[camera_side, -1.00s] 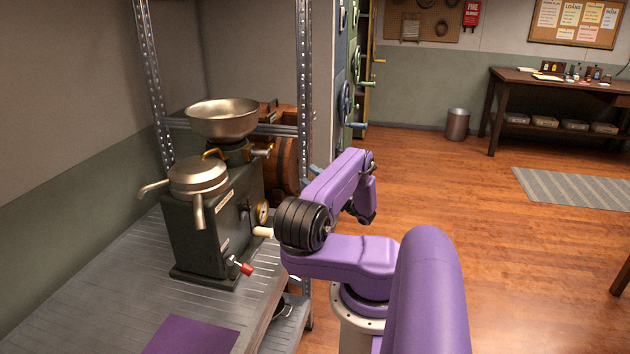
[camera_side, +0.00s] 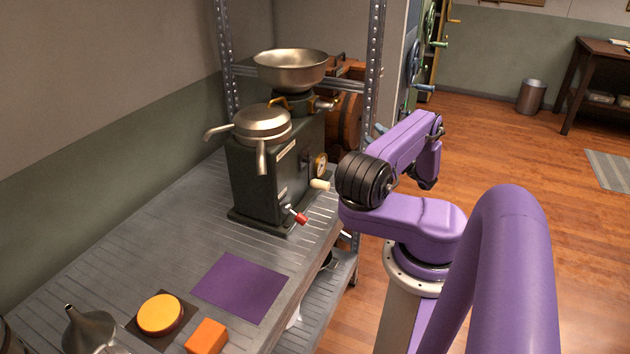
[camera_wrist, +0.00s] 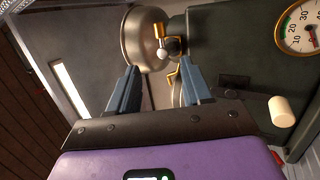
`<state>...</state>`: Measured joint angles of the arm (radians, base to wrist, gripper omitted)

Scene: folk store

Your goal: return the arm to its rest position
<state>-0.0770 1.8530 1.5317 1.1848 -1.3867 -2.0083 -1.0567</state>
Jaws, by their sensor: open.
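My purple arm stands at the right of the metal shelf in the side view, bent, with its forearm raised near the dark green machine (camera_side: 280,165). My gripper (camera_wrist: 158,68) shows two blue-grey fingers spread apart in the wrist view, with nothing between them. In the side view only a small part of the blue-grey fingers shows behind the forearm, right of the machine. In the wrist view a metal bowl (camera_wrist: 144,40) and a brass valve with a white knob (camera_wrist: 162,50) lie beyond the fingertips. I cannot tell the exact gap to them.
The machine carries a gauge (camera_wrist: 298,27), a cream handle (camera_wrist: 284,112) and a red-tipped lever (camera_side: 299,218). On the shelf (camera_side: 150,240) lie a purple mat (camera_side: 240,287), a yellow disc (camera_side: 160,314), an orange block (camera_side: 206,337) and a funnel (camera_side: 90,328). Open floor (camera_side: 505,150) lies right of my arm.

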